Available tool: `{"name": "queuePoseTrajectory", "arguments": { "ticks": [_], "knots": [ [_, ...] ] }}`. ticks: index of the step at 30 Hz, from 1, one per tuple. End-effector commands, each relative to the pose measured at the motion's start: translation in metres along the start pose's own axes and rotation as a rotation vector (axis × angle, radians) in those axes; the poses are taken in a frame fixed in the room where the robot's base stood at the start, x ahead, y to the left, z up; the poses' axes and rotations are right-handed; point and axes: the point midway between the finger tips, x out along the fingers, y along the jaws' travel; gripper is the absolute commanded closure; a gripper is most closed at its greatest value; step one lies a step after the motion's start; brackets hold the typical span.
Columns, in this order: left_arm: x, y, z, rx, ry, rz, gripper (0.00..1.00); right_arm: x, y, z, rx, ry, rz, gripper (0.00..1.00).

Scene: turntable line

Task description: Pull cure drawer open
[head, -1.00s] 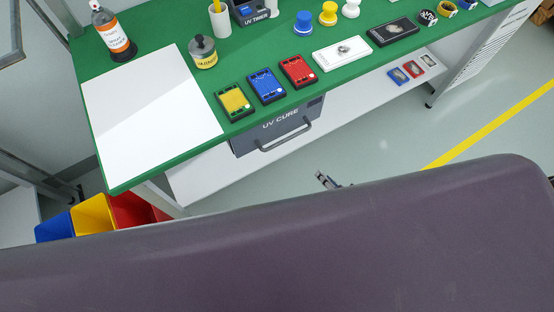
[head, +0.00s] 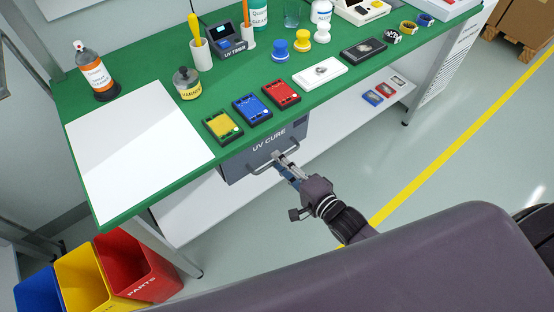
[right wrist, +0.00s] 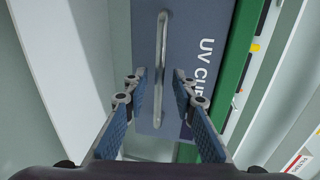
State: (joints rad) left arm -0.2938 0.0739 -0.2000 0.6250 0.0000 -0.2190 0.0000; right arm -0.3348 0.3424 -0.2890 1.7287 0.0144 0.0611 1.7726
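The cure drawer (head: 236,168) is a dark grey box front lettered UV CURE, under the near edge of the green bench. It looks closed. Its metal bar handle (head: 262,171) sticks out from the front. My right gripper (head: 281,161) is at the handle, towards its right part in the head view. In the right wrist view my right gripper (right wrist: 160,76) is open, and the handle (right wrist: 162,40) runs lengthwise between its two fingers. I cannot tell whether a finger touches the bar. My left gripper is not in view.
Yellow, blue and red boards (head: 252,109) lie on the bench (head: 140,75) above the drawer. A white lower shelf (head: 190,213) runs beneath. Colored bins (head: 135,262) stand at lower left. The floor (head: 440,170) to the right is clear.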

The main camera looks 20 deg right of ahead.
Motion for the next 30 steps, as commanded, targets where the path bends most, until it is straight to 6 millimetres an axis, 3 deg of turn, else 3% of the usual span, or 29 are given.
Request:
{"name": "queuePoseTrajectory", "arguments": {
  "ticks": [6,14,22,30],
  "knots": [
    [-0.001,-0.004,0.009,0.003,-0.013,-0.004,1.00,0.016,0.000,0.001,0.000,-0.001,0.001,0.75],
    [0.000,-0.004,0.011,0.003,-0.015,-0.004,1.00,0.018,0.000,0.001,-0.001,0.000,0.001,0.75],
    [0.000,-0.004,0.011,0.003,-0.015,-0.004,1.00,0.017,0.001,0.000,-0.001,0.000,0.001,1.00],
    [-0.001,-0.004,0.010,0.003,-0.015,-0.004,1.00,0.017,0.001,0.000,-0.001,0.000,0.001,1.00]
  ]
}}
